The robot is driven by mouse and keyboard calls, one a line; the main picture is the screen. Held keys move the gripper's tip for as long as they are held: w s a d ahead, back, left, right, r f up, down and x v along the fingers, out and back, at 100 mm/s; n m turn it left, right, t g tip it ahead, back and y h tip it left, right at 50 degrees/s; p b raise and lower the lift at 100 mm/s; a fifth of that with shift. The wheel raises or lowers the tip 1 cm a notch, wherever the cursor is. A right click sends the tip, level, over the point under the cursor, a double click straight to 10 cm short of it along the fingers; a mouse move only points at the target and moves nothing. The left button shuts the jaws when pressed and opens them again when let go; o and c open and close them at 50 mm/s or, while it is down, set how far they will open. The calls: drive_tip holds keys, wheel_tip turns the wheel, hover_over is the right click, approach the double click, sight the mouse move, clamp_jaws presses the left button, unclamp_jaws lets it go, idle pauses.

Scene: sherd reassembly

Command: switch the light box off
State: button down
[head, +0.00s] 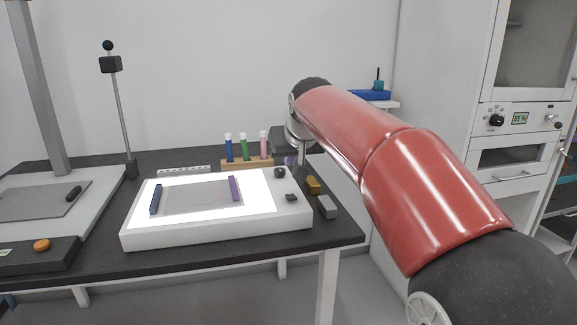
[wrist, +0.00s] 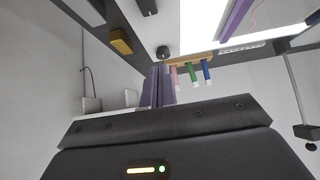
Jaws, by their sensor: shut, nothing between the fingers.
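The light box (head: 215,240) stands on the dark bench with its panel glowing bright white. Its right border carries a round dark knob (head: 280,173) and, nearer the front, a small dark switch (head: 291,197). The wrist view shows the knob (wrist: 163,52) just beyond my fingertips and the switch (wrist: 147,6) at the top edge. My gripper (wrist: 157,72) is shut and empty, behind the box's right back corner. In the head view my red arm hides most of it. I cannot tell how far the fingertips are from the knob.
Two purplish bars (head: 234,188) (head: 155,199) lie on the panel. A wooden rack (head: 247,163) with coloured tubes stands behind the box. A yellow block (head: 313,185) and a grey block (head: 327,207) lie right of it. A stand with a dark base (head: 38,256) is at left.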

drive_tip(key=v, duration=0.6)
drive_tip(key=shift+r, duration=0.6)
drive_tip(key=shift+d, duration=0.1)
